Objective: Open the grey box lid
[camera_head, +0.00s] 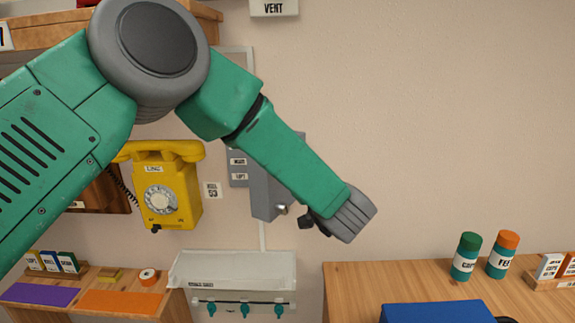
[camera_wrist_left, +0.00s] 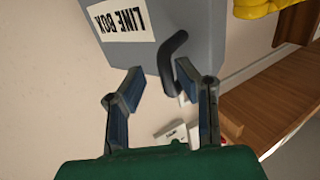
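The grey box (camera_head: 264,194) hangs on the wall, partly hidden behind my left arm in the head view. In the left wrist view, the box (camera_wrist_left: 195,30) fills the top and carries a label reading LINE BOX, upside down. A dark curved handle (camera_wrist_left: 168,62) stands out from its face. My left gripper (camera_wrist_left: 158,80) is open, with its two fingers on either side of the handle; I cannot tell whether they touch it. In the head view, the left gripper (camera_head: 308,222) is mostly hidden behind my wrist. I cannot tell whether the lid is ajar. My right gripper is not in view.
A yellow dial phone (camera_head: 168,190) hangs left of the box. A white tray with teal hooks (camera_head: 232,270) is below it. A wooden counter (camera_head: 365,280) at right holds a blue case (camera_head: 435,312) and two canisters (camera_head: 485,256). The wall at right is bare.

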